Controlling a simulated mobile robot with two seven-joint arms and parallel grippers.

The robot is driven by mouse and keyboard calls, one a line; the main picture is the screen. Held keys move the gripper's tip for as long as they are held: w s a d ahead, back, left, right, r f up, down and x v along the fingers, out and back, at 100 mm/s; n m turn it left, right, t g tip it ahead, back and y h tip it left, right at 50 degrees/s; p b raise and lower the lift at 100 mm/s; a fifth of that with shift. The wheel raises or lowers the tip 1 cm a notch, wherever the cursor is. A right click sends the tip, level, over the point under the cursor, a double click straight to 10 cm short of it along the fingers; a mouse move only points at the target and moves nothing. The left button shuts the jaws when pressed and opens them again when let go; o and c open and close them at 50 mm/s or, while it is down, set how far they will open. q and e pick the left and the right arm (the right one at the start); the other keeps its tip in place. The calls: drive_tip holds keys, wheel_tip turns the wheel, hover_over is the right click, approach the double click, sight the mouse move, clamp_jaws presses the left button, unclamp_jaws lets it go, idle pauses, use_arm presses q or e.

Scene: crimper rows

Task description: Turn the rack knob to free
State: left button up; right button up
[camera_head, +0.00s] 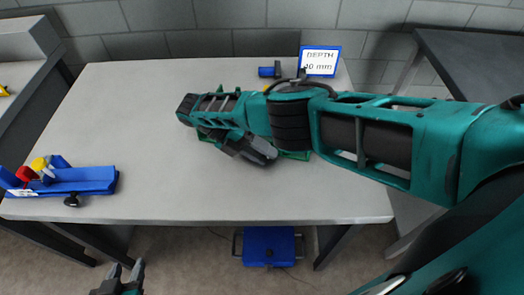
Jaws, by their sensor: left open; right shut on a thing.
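A blue rack-like fixture (95,181) lies at the left of the table, with a red piece (27,174) and a yellow piece (39,163) at its left end. A black knob (72,201) shows on its front side. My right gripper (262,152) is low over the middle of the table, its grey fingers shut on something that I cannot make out. Green parts (295,155) show under my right arm, mostly hidden by it. My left gripper (126,271) is open and empty, in front of the table's front edge at the bottom.
A sign (320,61) reading "DEPTH 10 mm" stands at the back, beside a small blue part (269,71). A blue box (269,246) is on the floor under the grey table (130,110). A dark table (475,60) stands at right. The table's left-centre is clear.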

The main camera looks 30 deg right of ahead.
idle(0.3)
drive_tip(key=o, duration=1)
drive_tip(key=shift+o, duration=0.2)
drive_tip(key=shift+s+y, duration=0.15)
drive_tip(key=shift+y, duration=0.15)
